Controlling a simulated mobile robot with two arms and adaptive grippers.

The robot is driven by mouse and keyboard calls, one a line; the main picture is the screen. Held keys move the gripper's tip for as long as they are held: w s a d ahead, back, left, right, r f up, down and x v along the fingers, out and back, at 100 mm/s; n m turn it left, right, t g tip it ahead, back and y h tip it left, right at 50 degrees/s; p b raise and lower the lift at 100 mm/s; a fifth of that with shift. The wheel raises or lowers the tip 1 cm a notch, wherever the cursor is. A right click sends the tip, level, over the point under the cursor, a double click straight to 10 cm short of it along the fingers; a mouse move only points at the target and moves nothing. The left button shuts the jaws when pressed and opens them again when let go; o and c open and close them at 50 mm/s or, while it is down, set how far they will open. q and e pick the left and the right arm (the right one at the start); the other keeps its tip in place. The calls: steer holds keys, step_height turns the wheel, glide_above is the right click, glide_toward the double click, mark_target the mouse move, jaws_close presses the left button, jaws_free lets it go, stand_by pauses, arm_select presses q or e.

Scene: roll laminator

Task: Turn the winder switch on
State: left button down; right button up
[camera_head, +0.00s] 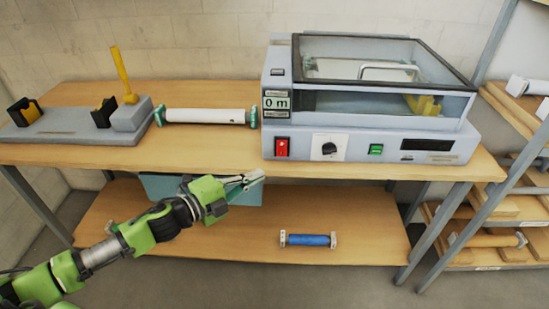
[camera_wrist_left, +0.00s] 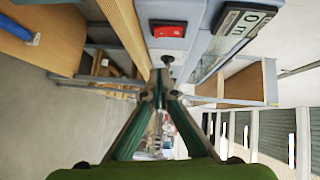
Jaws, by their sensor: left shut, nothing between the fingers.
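The laminator (camera_head: 365,100) stands on the right part of the table. Its front has a red rocker switch (camera_head: 282,147), a black rotary knob (camera_head: 329,148) and a green switch (camera_head: 375,149); I cannot read which one is labelled winder. My left gripper (camera_head: 256,177) is shut and empty, in front of the table edge, below and left of the red switch. In the left wrist view, the shut fingertips (camera_wrist_left: 161,84) point toward the laminator front, with the red switch (camera_wrist_left: 168,31) and the knob (camera_wrist_left: 167,60) beyond them, apart from the fingers. My right gripper is out of view.
A white roller (camera_head: 205,116) lies left of the laminator. A grey stand with a yellow lever (camera_head: 122,75) is at the table's left. The lower shelf (camera_head: 370,240) holds a blue roll (camera_head: 307,240). A rack with rolls (camera_head: 500,215) stands at right.

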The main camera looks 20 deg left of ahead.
mark_target(283, 154)
arm_select(q)
steer(key=w, duration=0.3)
steer(key=w+d+f+p, duration=0.1)
steer(key=w, duration=0.2)
steer(key=w+d+p, duration=0.1)
steer(key=w, duration=0.2)
steer(key=shift+w+d+f, duration=0.15)
steer(key=shift+w+f, duration=0.05)
steer(key=shift+w, duration=0.2)
steer(key=shift+f, duration=0.2)
steer(key=shift+w+m+t+b, duration=0.3)
steer(key=shift+w+b, duration=0.1)
steer(key=shift+b, duration=0.85)
steer(key=shift+s, duration=0.1)
